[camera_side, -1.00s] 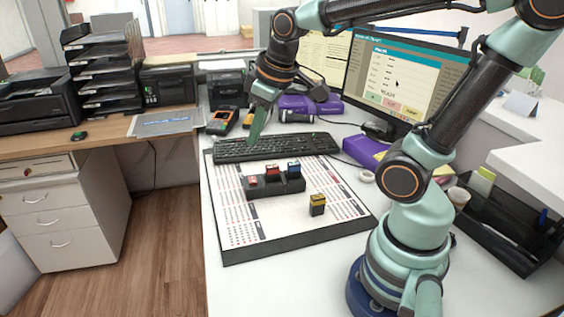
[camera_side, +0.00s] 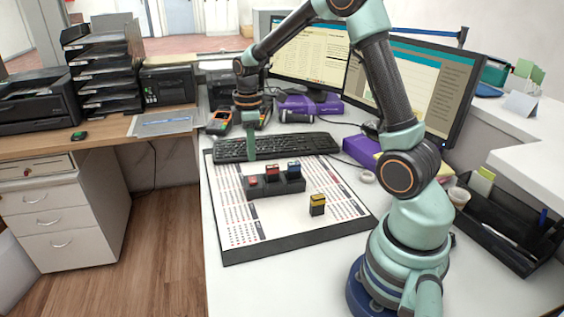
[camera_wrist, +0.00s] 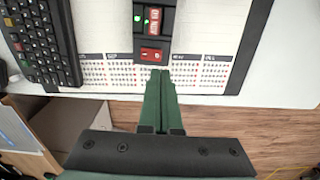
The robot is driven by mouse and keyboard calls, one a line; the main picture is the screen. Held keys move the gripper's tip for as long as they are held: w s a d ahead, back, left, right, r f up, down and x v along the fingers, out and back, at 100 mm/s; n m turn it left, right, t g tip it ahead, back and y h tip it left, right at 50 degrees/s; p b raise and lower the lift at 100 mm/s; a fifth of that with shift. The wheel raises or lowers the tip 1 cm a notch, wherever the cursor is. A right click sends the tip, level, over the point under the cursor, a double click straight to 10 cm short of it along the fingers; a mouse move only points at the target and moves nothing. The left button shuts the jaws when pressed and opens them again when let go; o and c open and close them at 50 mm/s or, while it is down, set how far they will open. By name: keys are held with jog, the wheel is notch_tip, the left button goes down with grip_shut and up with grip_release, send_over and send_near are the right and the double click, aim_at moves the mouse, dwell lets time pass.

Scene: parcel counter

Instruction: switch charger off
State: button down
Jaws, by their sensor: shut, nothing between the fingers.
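The black charger (camera_side: 275,189) lies on the printed mat. A red-topped block and a blue-topped block (camera_side: 293,168) stand in it. At its left end is a small red switch (camera_side: 253,181), which shows in the wrist view (camera_wrist: 151,55) at the charger's near end. Two green lights (camera_wrist: 138,18) glow on the charger in the wrist view. My gripper (camera_side: 251,159) is shut and empty, pointing down close to the switch end. In the wrist view its green fingertips (camera_wrist: 159,72) appear just short of the switch; I cannot tell whether they touch.
A yellow-and-black block (camera_side: 317,205) stands on the mat (camera_side: 290,235), right of the charger. A black keyboard (camera_side: 310,144) lies behind the charger. The mat's front part is clear.

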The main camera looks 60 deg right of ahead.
aim_at(254, 182)
jog(key=shift+f, duration=3.1)
jog(key=shift+f, duration=0.65)
jog(key=shift+r, duration=2.9)
dwell(1.3)
